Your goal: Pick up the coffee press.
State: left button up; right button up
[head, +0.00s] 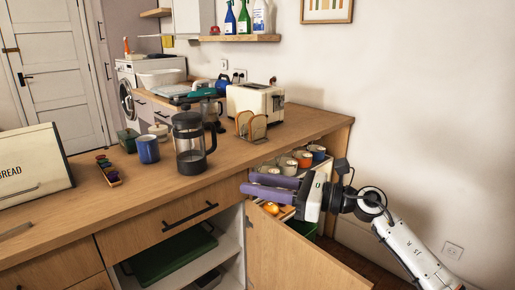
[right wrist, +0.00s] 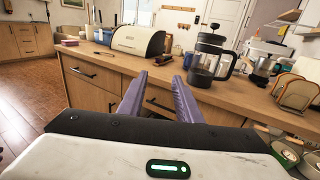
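The coffee press (head: 190,143) stands upright on the wooden counter, a clear jug with a black lid, frame and handle. In the right wrist view the coffee press (right wrist: 207,62) is beyond and to the right of the fingers. My right gripper (head: 246,184) is open and empty, its purple fingers apart, in front of the counter and to the right of the press in the head view. In the right wrist view my right gripper (right wrist: 162,80) points at the counter's front edge. Nothing touches the press. My left gripper is not in view.
A blue mug (head: 148,149) stands close left of the press. A toast rack (head: 251,126) and toaster (head: 256,101) stand to its right. A cabinet door (head: 285,258) hangs open below my right gripper. A bread bin (head: 32,165) is at the left.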

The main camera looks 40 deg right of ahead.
aim_at(191, 158)
jog(key=z, duration=0.05)
jog(key=i, duration=1)
